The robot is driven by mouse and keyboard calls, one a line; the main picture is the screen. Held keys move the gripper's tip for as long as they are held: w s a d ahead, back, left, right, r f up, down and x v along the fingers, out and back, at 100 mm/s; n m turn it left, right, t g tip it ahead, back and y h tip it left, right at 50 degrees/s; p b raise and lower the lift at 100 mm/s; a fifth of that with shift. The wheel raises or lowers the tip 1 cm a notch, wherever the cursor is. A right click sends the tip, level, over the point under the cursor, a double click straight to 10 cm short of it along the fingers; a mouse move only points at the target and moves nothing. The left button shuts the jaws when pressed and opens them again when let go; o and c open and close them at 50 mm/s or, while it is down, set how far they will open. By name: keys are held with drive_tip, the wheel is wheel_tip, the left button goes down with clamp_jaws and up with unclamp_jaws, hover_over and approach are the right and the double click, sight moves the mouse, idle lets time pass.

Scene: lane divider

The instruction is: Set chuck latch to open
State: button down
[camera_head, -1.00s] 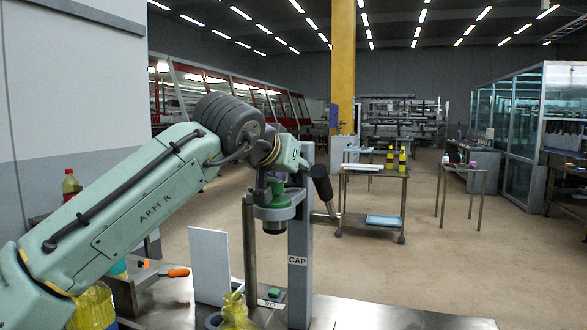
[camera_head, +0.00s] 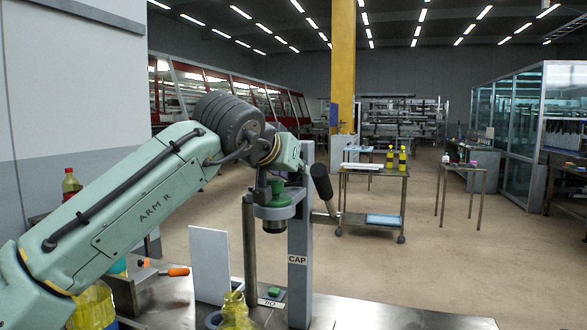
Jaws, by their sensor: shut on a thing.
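The capping station has a grey post (camera_head: 299,255) labelled CAP, with a green chuck head (camera_head: 274,212) and a dark cylinder below it. A lever with a dark grip (camera_head: 322,182) slants up on the post's right side. My gripper (camera_head: 274,189) comes down from the upper left over the chuck head and is shut on a green part at its top. The fingers and wrist partly hide this part, and I cannot make out the latch's shape or setting.
A white upright panel (camera_head: 209,265), a yellow bottle (camera_head: 236,312) and a green button (camera_head: 275,292) are at the station's front. A yellow container (camera_head: 92,308) and an orange-handled tool (camera_head: 178,272) are at left. The right front steel bench (camera_head: 390,317) is clear.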

drive_tip(key=shift+d, duration=0.1)
drive_tip(key=shift+w+d+b, duration=0.1)
drive_tip(key=shift+d+b, duration=0.05)
drive_tip(key=shift+b, duration=0.4)
drive_tip(key=shift+w+f+n+y, duration=0.1)
drive_tip(key=shift+w+n+y, duration=0.05)
drive_tip(key=shift+n+y, duration=0.2)
drive_tip(key=shift+w+a+n+t+y+b, duration=0.2)
drive_tip(key=shift+w+a+n+y+b, duration=0.2)
drive_tip(key=shift+n+y, duration=0.25)
drive_tip(key=shift+w+a+n+t+y+b, duration=0.25)
drive_tip(key=shift+a+n+y, duration=0.25)
drive_tip(key=shift+y, duration=0.2)
drive_tip(key=c, duration=1.4)
unclamp_jaws()
